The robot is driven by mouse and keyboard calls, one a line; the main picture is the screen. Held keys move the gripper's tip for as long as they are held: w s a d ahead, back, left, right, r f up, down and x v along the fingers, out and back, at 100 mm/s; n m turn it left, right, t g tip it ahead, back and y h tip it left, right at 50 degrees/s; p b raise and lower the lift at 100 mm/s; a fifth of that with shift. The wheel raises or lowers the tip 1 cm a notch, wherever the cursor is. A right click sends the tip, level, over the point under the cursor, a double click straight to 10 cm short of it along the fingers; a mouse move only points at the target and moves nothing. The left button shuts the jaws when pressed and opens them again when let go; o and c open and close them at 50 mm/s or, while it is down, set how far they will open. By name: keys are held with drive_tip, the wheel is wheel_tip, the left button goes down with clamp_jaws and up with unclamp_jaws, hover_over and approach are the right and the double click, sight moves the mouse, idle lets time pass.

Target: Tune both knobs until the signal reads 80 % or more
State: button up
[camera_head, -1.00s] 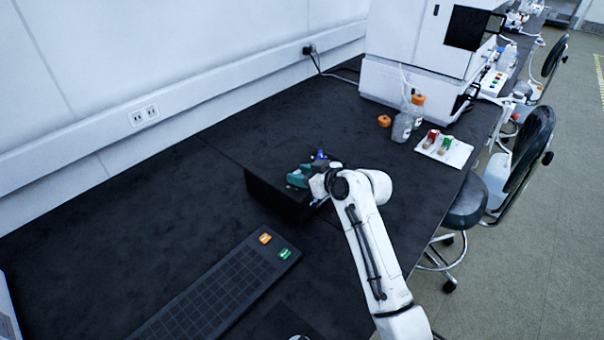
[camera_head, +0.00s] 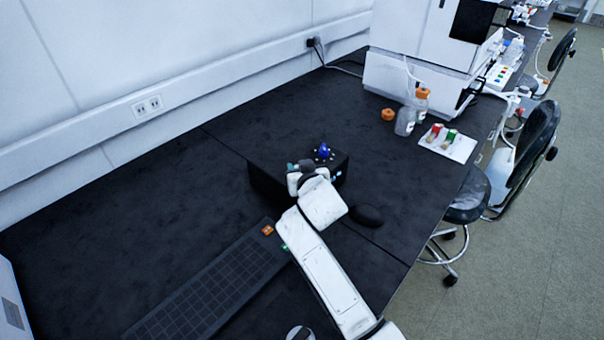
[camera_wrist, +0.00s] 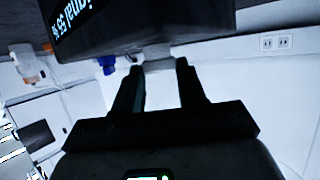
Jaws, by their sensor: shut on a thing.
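A black box (camera_head: 262,186) stands on the dark bench. A blue knob (camera_head: 324,151) sits on its top; it also shows in the wrist view (camera_wrist: 107,64), apart from my fingers. My gripper (camera_wrist: 161,66) is shut on a pale grey knob (camera_wrist: 155,53) on the box's top. In the head view, my gripper (camera_head: 300,168) is at the box's top, left of the blue knob, and my wrist hides part of the box. The display (camera_wrist: 72,16) on the box's side appears turned over in the wrist view and seems to read signal 55 %.
A keyboard (camera_head: 205,290) lies in front of the box, with an orange block (camera_head: 267,230) and a green block (camera_head: 284,247) near its end. A black mouse (camera_head: 367,215) lies at right. Bottles (camera_head: 405,120) and a white tray (camera_head: 458,152) stand farther back. The bench left of the box is clear.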

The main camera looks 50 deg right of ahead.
drive_tip(key=shift+w+a+f+m+g+h+b, duration=0.1)
drive_tip(key=shift+m+g+h+b, duration=0.3)
drive_tip(key=shift+b, duration=0.3)
drive_tip(key=shift+w+a+f+m+g+h+b, duration=0.1)
drive_tip(key=shift+m+g+h+b, duration=0.1)
drive_tip(key=shift+m+h+b, duration=0.4)
drive_tip(key=shift+r, duration=0.15)
drive_tip(key=o, duration=1.1)
drive_tip(key=shift+c, duration=0.2)
drive_tip(key=shift+s, duration=0.1)
drive_tip(key=v, duration=1)
drive_tip(key=shift+s+a+r+b, duration=0.15)
drive_tip(key=shift+a+r+b, duration=0.1)
drive_tip(key=shift+r+b, duration=0.05)
